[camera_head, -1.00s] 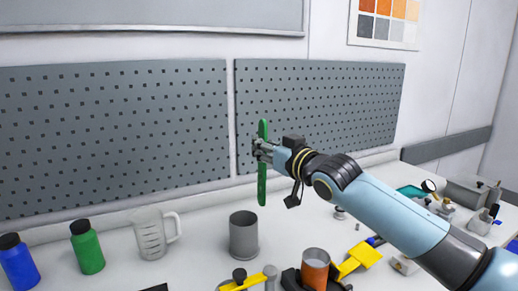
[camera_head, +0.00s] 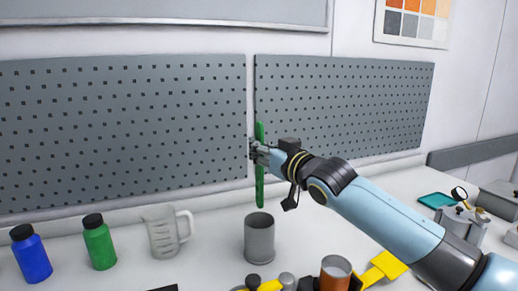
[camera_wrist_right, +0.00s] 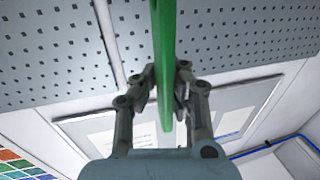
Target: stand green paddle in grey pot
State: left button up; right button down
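The green paddle (camera_head: 260,187) is long and thin and hangs upright in the head view. My right gripper (camera_head: 257,152) is shut on it around its upper part. In the right wrist view the green paddle (camera_wrist_right: 164,50) runs between the two fingers of my right gripper (camera_wrist_right: 166,90). The grey pot (camera_head: 259,240) is an open cylinder standing on the bench. The paddle's lower end is in the air, just above the pot's rim in the picture; the exact gap in depth is hard to tell. My left gripper is not in view.
A clear measuring jug (camera_head: 163,232), a green bottle (camera_head: 99,243) and a blue bottle (camera_head: 31,255) stand left of the pot. An orange-brown pot (camera_head: 335,272) and yellow parts (camera_head: 384,268) are at the front right. A grey pegboard (camera_head: 120,130) is behind.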

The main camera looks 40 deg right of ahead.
aim_at(260, 187)
jog(key=shift+f+b, duration=1.6)
jog(key=shift+f, duration=0.75)
jog(key=shift+f+b, duration=1.55)
jog(key=shift+f, duration=1.05)
jog(key=c, duration=2)
grip_release()
jog(key=o, duration=0.6)
jog(key=s, duration=1.2)
